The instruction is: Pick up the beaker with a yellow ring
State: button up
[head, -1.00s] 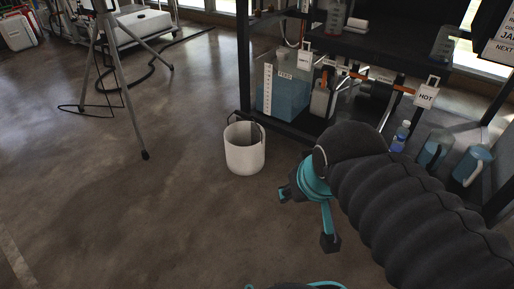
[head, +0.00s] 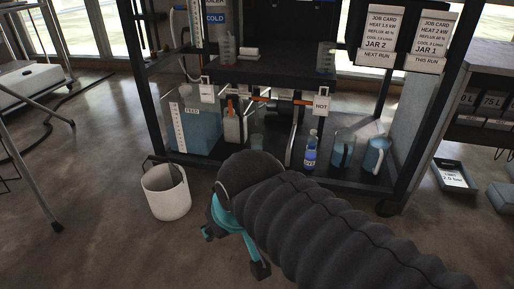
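Two clear beakers stand on the rack's black middle shelf: a left beaker (head: 228,48) and a right beaker (head: 325,58). I cannot make out a yellow ring on either one. My gripper (head: 235,250) is low in front of the rack, with its teal fingers spread apart and nothing seen between them. It is well below and in front of both beakers. My dark ribbed arm covers part of the floor and the rack's lower front.
A white bucket (head: 167,192) stands on the floor left of my gripper. The rack's lower shelf holds a blue feed tank (head: 195,125), a blue bottle (head: 310,152) and two blue jugs (head: 342,150). A tray (head: 455,176) lies at right.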

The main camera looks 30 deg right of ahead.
aim_at(257, 145)
jog(key=k, duration=0.6)
jog(key=z, duration=0.5)
jog(key=i, duration=1.55)
jog(key=u, duration=0.6)
